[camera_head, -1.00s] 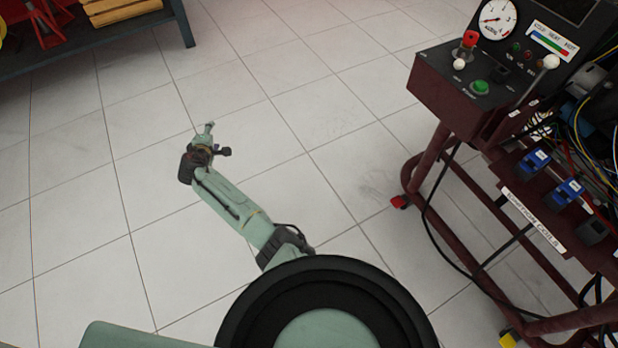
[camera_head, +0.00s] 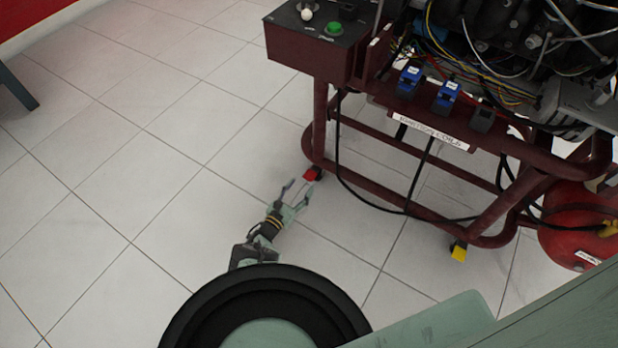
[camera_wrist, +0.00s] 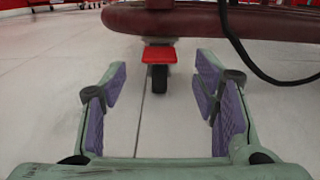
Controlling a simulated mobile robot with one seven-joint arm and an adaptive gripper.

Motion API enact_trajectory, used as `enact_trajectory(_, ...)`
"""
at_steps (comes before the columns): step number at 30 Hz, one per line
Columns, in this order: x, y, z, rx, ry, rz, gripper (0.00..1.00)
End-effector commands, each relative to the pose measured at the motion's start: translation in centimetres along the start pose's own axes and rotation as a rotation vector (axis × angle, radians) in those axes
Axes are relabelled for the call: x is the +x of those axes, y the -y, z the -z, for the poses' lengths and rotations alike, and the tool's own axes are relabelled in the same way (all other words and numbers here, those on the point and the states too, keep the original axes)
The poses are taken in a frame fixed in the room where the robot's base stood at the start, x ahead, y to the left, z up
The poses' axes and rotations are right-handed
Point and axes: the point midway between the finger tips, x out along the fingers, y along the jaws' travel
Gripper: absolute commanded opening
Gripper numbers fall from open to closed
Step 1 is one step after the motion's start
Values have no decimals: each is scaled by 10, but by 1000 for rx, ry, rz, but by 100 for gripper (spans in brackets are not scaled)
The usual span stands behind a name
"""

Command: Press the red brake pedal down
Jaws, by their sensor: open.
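The red brake pedal (camera_head: 313,173) sits low by a caster at the near left foot of the maroon engine stand. In the wrist view the red pedal (camera_wrist: 159,55) shows straight ahead, above a dark wheel, between and beyond my fingers. My gripper (camera_head: 293,191) is open and empty, low over the floor, just short of the pedal and apart from it. In the wrist view my gripper (camera_wrist: 160,88) has its purple-padded fingers spread wide.
The maroon stand frame (camera_head: 400,199) rises behind the pedal. A black cable (camera_wrist: 245,55) hangs down at the right of the pedal. A yellow pedal (camera_head: 459,251) is on another caster, and a red cylinder (camera_head: 575,235) lies at the right. Tiled floor at the left is clear.

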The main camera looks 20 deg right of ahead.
Motion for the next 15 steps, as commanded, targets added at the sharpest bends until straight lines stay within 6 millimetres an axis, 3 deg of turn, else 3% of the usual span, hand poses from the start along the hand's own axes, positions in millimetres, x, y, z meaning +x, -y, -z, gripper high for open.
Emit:
enact_trajectory(6, 43, 1, 4, 3, 0, 3, 55)
enact_trajectory(15, 69, 0, 2, 2, -1, 0, 55)
